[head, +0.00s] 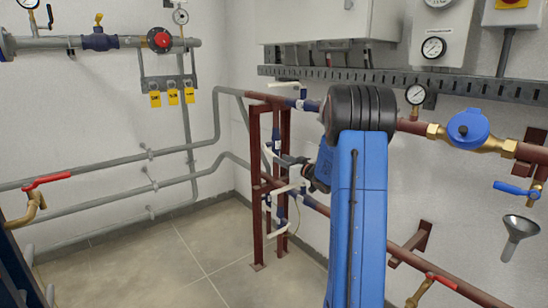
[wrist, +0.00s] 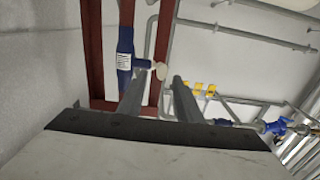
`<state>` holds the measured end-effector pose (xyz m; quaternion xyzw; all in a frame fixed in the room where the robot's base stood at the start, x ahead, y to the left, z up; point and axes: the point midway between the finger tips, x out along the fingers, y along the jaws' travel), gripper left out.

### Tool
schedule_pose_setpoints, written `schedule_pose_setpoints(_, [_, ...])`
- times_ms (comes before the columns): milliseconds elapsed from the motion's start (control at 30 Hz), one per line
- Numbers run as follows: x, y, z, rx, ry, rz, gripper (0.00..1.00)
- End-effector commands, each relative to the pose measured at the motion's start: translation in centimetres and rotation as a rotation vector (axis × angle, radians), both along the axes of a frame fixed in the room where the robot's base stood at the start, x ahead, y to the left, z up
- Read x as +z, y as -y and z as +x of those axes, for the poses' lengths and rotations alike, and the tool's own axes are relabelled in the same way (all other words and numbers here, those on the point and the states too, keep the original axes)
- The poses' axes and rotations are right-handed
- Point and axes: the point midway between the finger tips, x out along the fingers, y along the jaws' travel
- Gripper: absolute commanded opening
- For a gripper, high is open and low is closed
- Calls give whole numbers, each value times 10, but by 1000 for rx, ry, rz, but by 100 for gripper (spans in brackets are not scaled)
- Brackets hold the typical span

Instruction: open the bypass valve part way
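A blue valve body (wrist: 125,58) with a small white label, too small to read, sits on a red-brown pipe in the wrist view. Its stem points right and ends in a cream handle (wrist: 160,70), seen nearly end-on. I cannot tell for certain that this is the bypass valve. My gripper (wrist: 157,86) is open, its two grey fingers apart. The cream handle shows between and beyond the fingertips, and I see no contact. In the head view my gripper (head: 286,161) is at the red pipe frame, among blue valves with white levers. My arm hides part of them.
The red upright frame (head: 256,190) stands close to my gripper. White levers show above (head: 287,80) and below (head: 280,230) it. A pipe with a blue-capped brass meter (head: 468,128) runs along the right wall. The floor (head: 140,265) left of the frame is clear.

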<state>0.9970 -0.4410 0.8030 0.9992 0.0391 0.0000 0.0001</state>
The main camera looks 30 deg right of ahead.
Motion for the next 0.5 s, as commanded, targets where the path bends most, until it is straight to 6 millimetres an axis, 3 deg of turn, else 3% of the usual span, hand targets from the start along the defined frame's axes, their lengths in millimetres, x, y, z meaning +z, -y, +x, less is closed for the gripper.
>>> schedule_pose_setpoints(200, [0,-4,37,3,0,0,32])
schedule_pose_setpoints(500, [0,-6,62,1,0,1,32])
